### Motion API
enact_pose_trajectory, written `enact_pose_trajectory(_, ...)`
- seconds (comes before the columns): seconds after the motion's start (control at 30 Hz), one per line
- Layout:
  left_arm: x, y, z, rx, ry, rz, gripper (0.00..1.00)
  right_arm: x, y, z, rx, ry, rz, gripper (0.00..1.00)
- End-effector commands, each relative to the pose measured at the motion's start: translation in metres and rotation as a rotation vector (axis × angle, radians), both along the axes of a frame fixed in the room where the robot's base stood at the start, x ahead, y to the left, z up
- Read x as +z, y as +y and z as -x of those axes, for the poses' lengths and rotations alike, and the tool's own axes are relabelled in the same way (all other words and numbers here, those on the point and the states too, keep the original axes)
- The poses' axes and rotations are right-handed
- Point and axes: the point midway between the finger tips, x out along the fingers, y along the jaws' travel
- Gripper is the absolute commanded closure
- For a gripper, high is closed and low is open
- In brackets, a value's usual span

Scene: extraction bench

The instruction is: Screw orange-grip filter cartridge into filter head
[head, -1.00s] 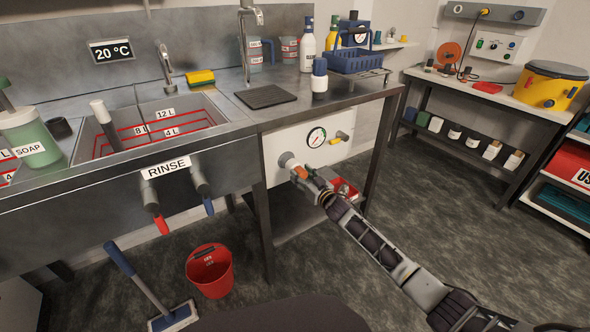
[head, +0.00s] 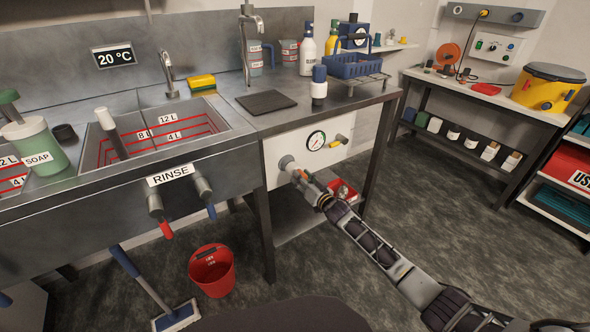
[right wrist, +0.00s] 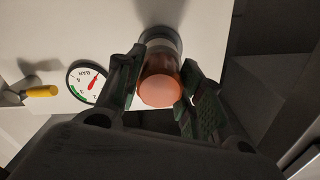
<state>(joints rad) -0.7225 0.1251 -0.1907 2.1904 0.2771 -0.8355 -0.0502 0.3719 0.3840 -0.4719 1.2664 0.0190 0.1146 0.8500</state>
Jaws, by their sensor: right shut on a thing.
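The orange-grip filter cartridge (right wrist: 160,88) is between the two fingers of my right gripper (right wrist: 160,92) in the right wrist view, its round orange end facing the camera. In the head view a little of the orange cartridge (head: 297,174) shows beside the right gripper (head: 304,179). My right gripper is shut on it, in front of the white panel. The grey round filter head (head: 286,161) is on the panel, directly behind the cartridge. It also shows in the wrist view (right wrist: 160,36). The joint between them is mostly hidden. My left gripper is not in view.
A pressure gauge (head: 316,140) and a yellow-handled valve (head: 340,141) sit right of the filter head. A blue-topped white cylinder (head: 319,86) stands on the counter above. A table leg (head: 376,150) is close to the right. A red bucket (head: 212,271) stands on the floor.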

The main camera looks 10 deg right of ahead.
Motion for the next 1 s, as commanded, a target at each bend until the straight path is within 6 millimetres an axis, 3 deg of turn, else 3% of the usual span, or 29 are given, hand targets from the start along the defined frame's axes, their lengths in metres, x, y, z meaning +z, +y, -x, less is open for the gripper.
enact_pose_trajectory(0.43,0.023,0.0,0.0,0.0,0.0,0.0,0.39,0.002,-0.001,-0.001,-0.001,0.127,-0.352,0.91)
enact_pose_trajectory(0.9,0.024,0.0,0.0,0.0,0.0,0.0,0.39,0.0,-0.001,-0.001,0.0,0.273,-0.755,0.92)
enact_pose_trajectory(0.93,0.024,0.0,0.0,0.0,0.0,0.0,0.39,0.0,0.0,-0.001,0.0,0.275,-0.759,0.61)
enact_pose_trajectory(1.0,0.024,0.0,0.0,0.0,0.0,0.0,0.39,0.0,0.0,-0.001,0.0,0.273,-0.754,0.52)
